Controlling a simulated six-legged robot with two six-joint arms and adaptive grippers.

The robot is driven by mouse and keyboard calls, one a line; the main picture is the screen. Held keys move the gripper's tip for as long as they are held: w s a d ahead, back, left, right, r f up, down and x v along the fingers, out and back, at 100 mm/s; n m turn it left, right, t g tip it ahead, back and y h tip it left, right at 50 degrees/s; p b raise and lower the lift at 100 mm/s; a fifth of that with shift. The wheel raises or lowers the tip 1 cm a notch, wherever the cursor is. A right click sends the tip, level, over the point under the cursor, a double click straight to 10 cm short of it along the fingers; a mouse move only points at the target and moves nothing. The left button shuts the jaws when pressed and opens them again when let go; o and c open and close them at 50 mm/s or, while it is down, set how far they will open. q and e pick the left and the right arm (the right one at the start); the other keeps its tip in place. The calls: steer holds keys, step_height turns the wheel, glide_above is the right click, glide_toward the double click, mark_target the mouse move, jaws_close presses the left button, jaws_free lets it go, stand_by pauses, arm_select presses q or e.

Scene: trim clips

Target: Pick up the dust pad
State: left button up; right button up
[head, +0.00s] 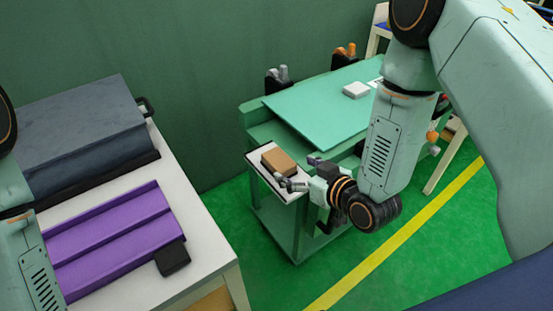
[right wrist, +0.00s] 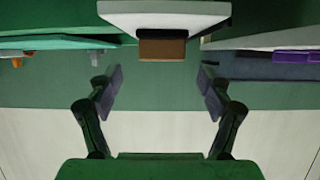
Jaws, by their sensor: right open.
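A brown block-shaped pad (head: 279,161), which I take to be the dust pad, lies on a small white-topped shelf (head: 262,170) at the cart's near left end. My right gripper (head: 294,171) is at the right side of this shelf, close to the pad, with its jaws apart. In the right wrist view the pad (right wrist: 162,49) shows ahead of and between the two spread fingers (right wrist: 160,88), apart from both. Nothing is between the fingers. Part of my left arm shows at the left edge of the head view; its gripper is out of view.
The green cart (head: 325,105) carries a white block (head: 356,90). Dark holders with grey (head: 278,74) and orange (head: 346,50) handled items stand behind it. At left, a white table (head: 205,240) bears a purple ridged panel (head: 110,240) and a dark grey case (head: 85,130).

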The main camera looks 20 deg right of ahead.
mark_target(282, 161)
steer(key=x, duration=0.2)
steer(key=shift+w+a+f+b, duration=0.1)
steer(key=shift+w+a+b, duration=0.1)
steer(key=shift+a+b, duration=0.15)
steer(key=b+x, duration=0.1)
steer(key=x, duration=0.3)
steer(key=shift+w+d, duration=0.15)
steer(key=shift+w+a, duration=0.25)
steer(key=shift+w, duration=0.2)
steer(key=shift+d, duration=0.1)
steer(key=shift+s, duration=0.1)
steer(key=shift+c, duration=0.7)
steer(key=c, duration=0.9)
steer(key=shift+c, duration=1.1)
